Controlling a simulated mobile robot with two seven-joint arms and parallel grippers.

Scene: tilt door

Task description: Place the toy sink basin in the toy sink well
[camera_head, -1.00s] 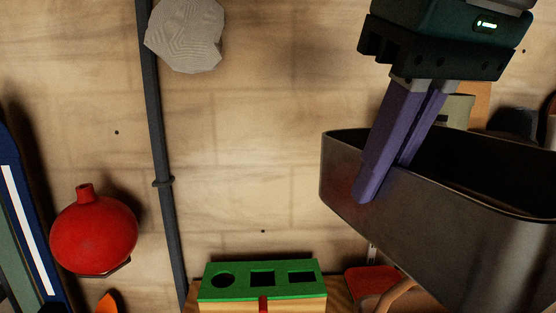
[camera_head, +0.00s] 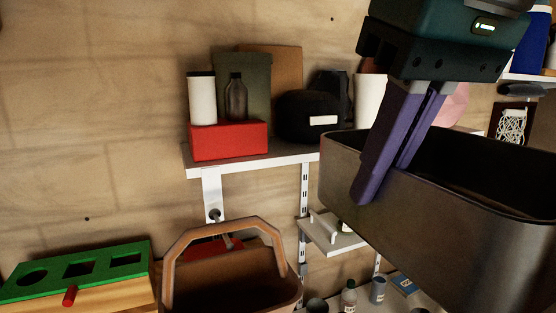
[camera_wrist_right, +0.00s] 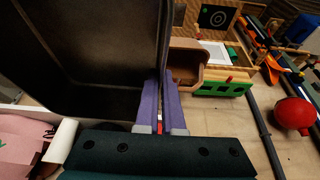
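The basin (camera_head: 430,225) is a dark grey metal, open-topped tub at the right of the head view. My right gripper (camera_head: 384,180) is shut on its near rim wall, one finger outside and one inside. The basin hangs in the air, tilted in the picture. In the right wrist view, the basin (camera_wrist_right: 85,60) fills the upper left, with the purple fingers (camera_wrist_right: 158,105) at its wall. I cannot make out the sink well in either view. My left gripper is not in view.
A white wall shelf (camera_head: 285,158) holds a red box (camera_head: 228,140), bottles and a black bag. Below are a wooden basket (camera_head: 230,280) and a green-topped shape box (camera_head: 80,270). A red round vase (camera_wrist_right: 294,114) shows in the wrist view.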

